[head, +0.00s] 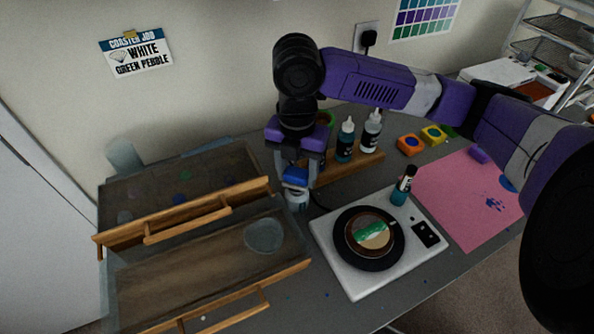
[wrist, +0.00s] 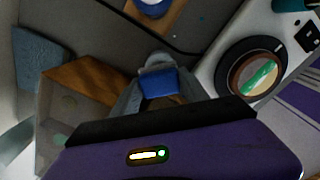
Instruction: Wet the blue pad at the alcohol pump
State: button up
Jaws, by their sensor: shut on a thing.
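In the wrist view the blue pad (wrist: 160,82) sits between the two fingertips. The alcohol pump (head: 297,194), a pale grey-white bottle, is directly below the pad in the head view. Its pale round top (wrist: 158,61) shows just beyond the pad in the wrist view. The pad looks to be at or just over the pump's top; I cannot tell whether they touch. The pump's lower body is partly hidden.
Two wooden trays (head: 222,205) lie left. Dropper bottles (head: 345,140) stand on a wooden rack behind. A pink mat (head: 455,205) lies farther right.

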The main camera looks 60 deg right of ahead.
aim_at(297, 172)
jog(key=shift+f+b, duration=0.7)
jog(key=shift+f, duration=0.2)
dwell(0.8)
dwell(0.5)
jog(key=shift+r+p, duration=2.8)
jog(key=shift+r, duration=0.8)
jog(key=shift+f, duration=0.1)
